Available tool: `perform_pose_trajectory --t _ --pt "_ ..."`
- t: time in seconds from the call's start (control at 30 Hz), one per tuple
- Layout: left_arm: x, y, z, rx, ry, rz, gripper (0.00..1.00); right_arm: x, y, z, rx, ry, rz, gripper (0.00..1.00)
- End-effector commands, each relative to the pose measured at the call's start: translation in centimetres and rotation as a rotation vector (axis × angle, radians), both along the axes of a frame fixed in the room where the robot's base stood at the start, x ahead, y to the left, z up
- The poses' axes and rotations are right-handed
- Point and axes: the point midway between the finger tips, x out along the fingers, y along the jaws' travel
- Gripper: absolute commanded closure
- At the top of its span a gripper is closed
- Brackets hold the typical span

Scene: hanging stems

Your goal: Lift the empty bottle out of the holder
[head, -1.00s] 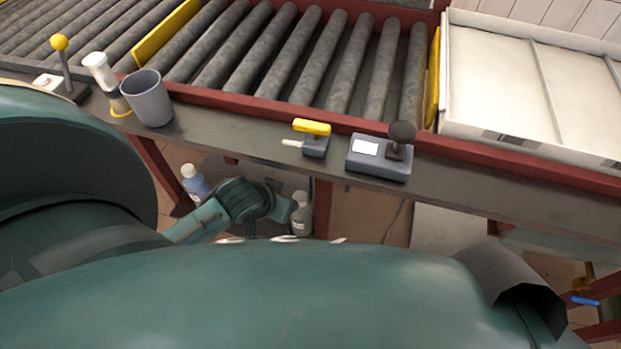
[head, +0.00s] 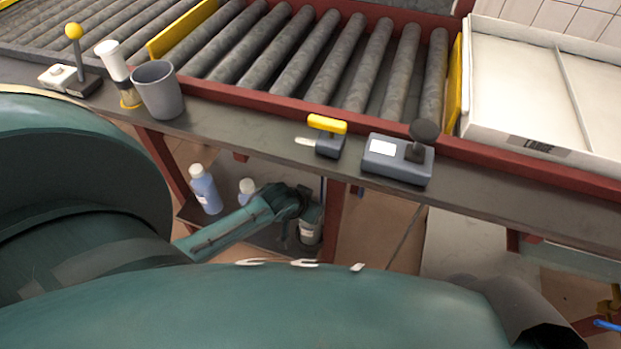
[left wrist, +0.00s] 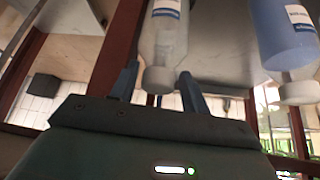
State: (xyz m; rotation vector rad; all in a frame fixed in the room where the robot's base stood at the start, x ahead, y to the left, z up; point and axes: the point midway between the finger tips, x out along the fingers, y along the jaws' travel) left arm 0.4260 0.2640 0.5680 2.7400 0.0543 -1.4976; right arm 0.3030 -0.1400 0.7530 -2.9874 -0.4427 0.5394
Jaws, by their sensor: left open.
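A pale, clear-looking bottle (left wrist: 165,38) appears in the left wrist view, its cap end between the fingers of my left gripper (left wrist: 158,85). The fingers are apart on either side of the cap. In the head view my left gripper (head: 303,203) is below the bench, at the top of this pale bottle (head: 311,232), partly hiding it. I cannot tell whether this ring is the task's holder. My right gripper is not in view.
A blue bottle (head: 205,190) stands on the low shelf; a second bottle (head: 247,188) is partly hidden by my forearm. The blue bottle also shows in the left wrist view (left wrist: 283,35). A red leg (head: 330,225) is close right of my gripper. The bench (head: 250,150) overhangs.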

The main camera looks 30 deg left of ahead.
Motion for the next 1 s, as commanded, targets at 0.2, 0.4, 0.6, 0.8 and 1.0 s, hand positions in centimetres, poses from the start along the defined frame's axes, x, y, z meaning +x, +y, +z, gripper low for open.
perform_pose_trajectory --t 0.2,0.4,0.6,0.8,1.0 --pt "0.08 -0.04 -0.05 -0.001 0.000 -0.001 0.54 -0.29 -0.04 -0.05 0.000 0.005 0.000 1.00" --pt "0.06 -0.03 -0.05 -0.001 0.000 -0.001 0.69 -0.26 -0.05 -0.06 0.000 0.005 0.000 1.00" --pt "0.05 -0.03 -0.04 0.000 0.000 0.000 0.86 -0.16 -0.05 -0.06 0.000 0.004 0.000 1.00" --pt "0.07 -0.02 -0.02 0.000 -0.001 0.000 1.00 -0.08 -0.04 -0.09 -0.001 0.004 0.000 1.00" --pt "0.08 -0.02 0.03 0.000 -0.001 0.000 1.00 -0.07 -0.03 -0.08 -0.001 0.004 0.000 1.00"
